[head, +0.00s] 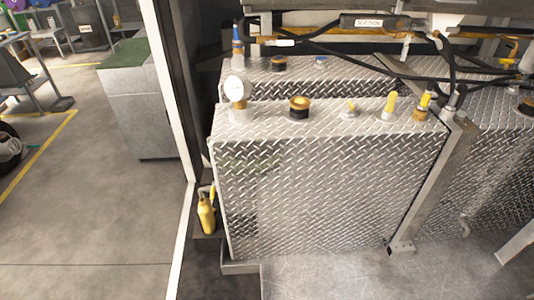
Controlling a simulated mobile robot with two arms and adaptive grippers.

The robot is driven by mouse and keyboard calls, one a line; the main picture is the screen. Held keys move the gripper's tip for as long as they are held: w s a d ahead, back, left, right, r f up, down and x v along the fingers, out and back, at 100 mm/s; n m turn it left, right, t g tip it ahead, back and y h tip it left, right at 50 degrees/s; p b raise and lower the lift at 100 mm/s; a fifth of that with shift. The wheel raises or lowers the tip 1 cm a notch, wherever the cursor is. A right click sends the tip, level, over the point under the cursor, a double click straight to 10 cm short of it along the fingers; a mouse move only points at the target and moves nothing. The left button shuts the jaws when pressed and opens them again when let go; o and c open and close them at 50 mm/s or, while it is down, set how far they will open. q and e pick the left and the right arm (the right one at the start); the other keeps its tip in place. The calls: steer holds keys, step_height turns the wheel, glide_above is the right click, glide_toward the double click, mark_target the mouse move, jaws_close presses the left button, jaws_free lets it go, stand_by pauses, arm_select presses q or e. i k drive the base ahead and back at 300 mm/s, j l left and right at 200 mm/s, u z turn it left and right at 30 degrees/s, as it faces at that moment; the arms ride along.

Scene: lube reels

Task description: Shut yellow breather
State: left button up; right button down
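A diamond-plate metal tank (310,185) stands in the middle of the head view. Several yellow-marked fittings rise from its top: an upright yellow handle (391,102), a second yellow-handled fitting (423,104) by the right post, and a small yellow-tipped fitting (351,107). A black cap with a gold-yellow top (299,107) sits left of them. I cannot tell for certain which of these is the yellow breather, or whether it is open or shut. Neither of my grippers is in view.
A round white gauge (237,89) stands at the tank's left corner. Black hoses (440,65) cross above the tank's right side. A metal post (435,185) stands at right, a white door-frame edge (170,90) at left. Open floor (80,210) lies left.

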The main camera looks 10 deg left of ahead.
mark_target(349, 108)
steer(key=i+l, duration=0.15)
steer(key=l, duration=0.3)
steer(key=i+l, duration=0.1)
steer(key=l, duration=0.3)
steer(key=i+l, duration=0.15)
steer(key=l, duration=0.3)
steer(key=i+l, duration=0.1)
steer(key=l, duration=0.3)
steer(key=i+l, duration=0.15)
steer(key=l, duration=0.3)
steer(key=i+l, duration=0.15)
steer(key=l, duration=0.25)
steer(key=i+l, duration=0.1)
steer(key=l, duration=0.35)
